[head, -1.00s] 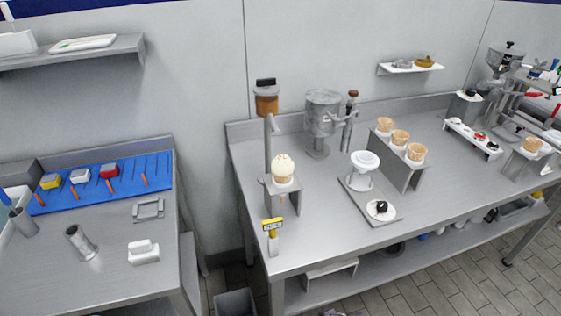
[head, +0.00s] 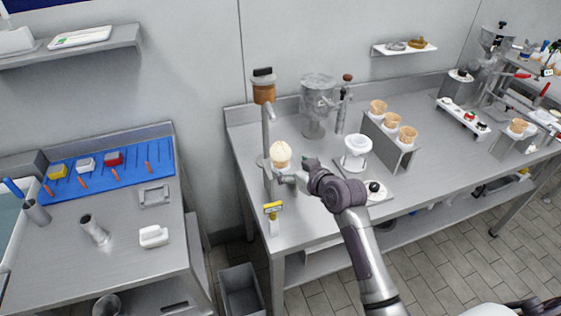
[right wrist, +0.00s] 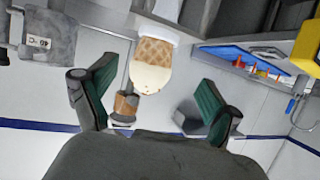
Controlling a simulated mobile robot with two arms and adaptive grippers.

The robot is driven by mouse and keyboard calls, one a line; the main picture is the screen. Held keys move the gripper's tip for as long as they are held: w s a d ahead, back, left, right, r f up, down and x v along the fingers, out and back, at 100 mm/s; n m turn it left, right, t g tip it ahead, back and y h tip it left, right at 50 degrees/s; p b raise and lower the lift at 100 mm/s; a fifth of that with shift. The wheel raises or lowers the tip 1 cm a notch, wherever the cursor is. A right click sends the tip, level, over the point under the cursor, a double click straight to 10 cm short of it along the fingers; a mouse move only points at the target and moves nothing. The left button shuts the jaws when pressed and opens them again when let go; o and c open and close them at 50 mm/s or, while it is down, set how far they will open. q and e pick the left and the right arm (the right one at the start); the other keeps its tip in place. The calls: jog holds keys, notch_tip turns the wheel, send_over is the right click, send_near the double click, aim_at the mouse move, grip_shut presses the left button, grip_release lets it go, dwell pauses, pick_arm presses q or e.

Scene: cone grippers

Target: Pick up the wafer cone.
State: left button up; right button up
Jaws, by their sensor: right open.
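A wafer cone topped with a cream-coloured scoop (head: 281,154) stands upright in a small metal stand (head: 268,183) near the left end of the right-hand table. My right gripper (head: 284,178) is at the stand, close to the cone; its fingers are small in the head view. In the right wrist view the cone (right wrist: 155,52) appears upside down, waffle part above and scoop below, between the two spread green-padded fingers. The right gripper (right wrist: 157,80) is open and holds nothing. I cannot tell whether a finger touches the cone. My left gripper is not in view.
A yellow-headed tool (head: 273,210) stands just in front of the stand. A metal post with a brown top (head: 263,92) rises behind the cone. A white dripper (head: 356,150) and a rack (head: 402,153) with three empty cones are to the right.

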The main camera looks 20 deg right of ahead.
aim_at(281, 159)
jog(key=x, duration=0.2)
jog(key=shift+w+f, duration=0.15)
jog(key=shift+w, duration=0.2)
jog(key=shift+w+p, duration=0.25)
jog(key=shift+p, duration=0.05)
jog(key=x, duration=0.2)
jog(key=p+x, duration=0.1)
jog(key=x, duration=0.1)
jog(key=shift+w+d+f, duration=0.1)
jog(key=shift+w+d, duration=0.05)
jog(key=shift+d, duration=0.15)
jog(key=shift+w+a+f, duration=0.1)
jog(key=shift+w+f, duration=0.1)
jog(key=shift+s+r, duration=0.1)
jog(key=shift+c, duration=0.4)
jog(key=c, duration=0.8)
